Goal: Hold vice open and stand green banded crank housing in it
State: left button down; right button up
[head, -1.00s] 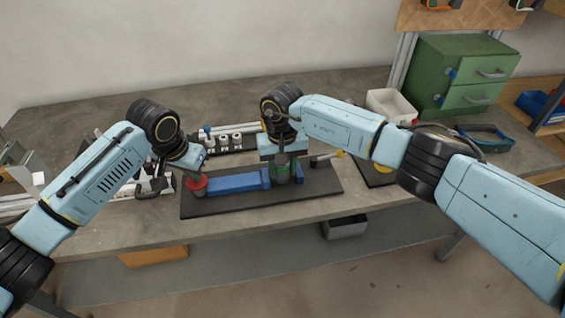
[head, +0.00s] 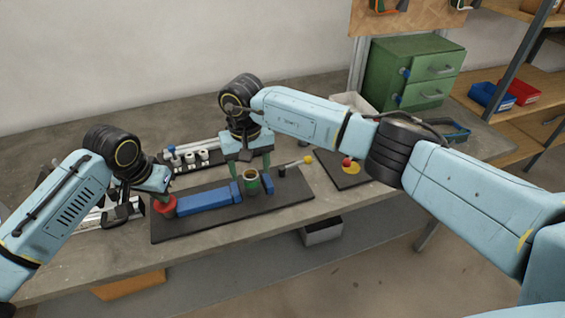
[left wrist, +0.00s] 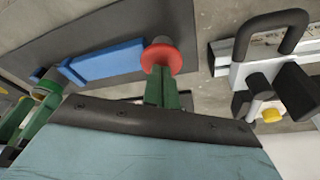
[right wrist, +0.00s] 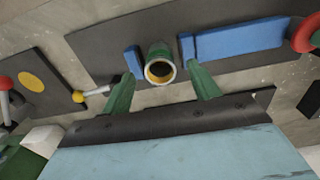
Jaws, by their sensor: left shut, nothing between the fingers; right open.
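The blue vice (head: 205,198) lies on a dark base plate, with a red round knob (head: 164,205) at its left end. The green banded crank housing (head: 251,183) stands upright between the vice's blue jaws; its open top with a yellowish bore shows in the right wrist view (right wrist: 160,64). My right gripper (right wrist: 162,90) is open and empty, its green fingers apart on either side of the housing and clear of it. My left gripper (left wrist: 162,92) is shut and empty, its fingertips at the red knob (left wrist: 161,57); whether they press on it I cannot tell.
A rack with white pieces (head: 190,158) stands behind the vice. A dark plate (head: 340,172) with a yellow disc and red knob lies to the right, near a yellow-tipped lever (head: 300,162). A green drawer cabinet (head: 415,72) stands at the back right.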

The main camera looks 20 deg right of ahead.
pick_arm(q)
jog(key=shift+s+a+f, duration=0.1)
jog(key=shift+s+f, duration=0.15)
jog(key=shift+f, duration=0.25)
pick_arm(e)
jog(key=m, duration=0.3)
jog(key=shift+f+m, duration=0.3)
jog(key=shift+m, duration=0.1)
pick_arm(q)
jog(key=shift+w+r+p, duration=0.1)
jog(key=shift+r+p, duration=0.65)
jog(key=shift+p, duration=0.1)
pick_arm(e)
notch_tip(320, 180, up, 3)
jog(key=shift+w+f+m, duration=0.1)
jog(key=shift+w+m, duration=0.05)
jog(key=shift+m, duration=0.25)
pick_arm(q)
jog(key=shift+f+b, duration=0.6)
jog(key=shift+b, duration=0.1)
pick_arm(e)
jog(key=s+d+r+n, duration=0.3)
jog(key=s+d, duration=0.4)
jog(key=shift+r, duration=0.35)
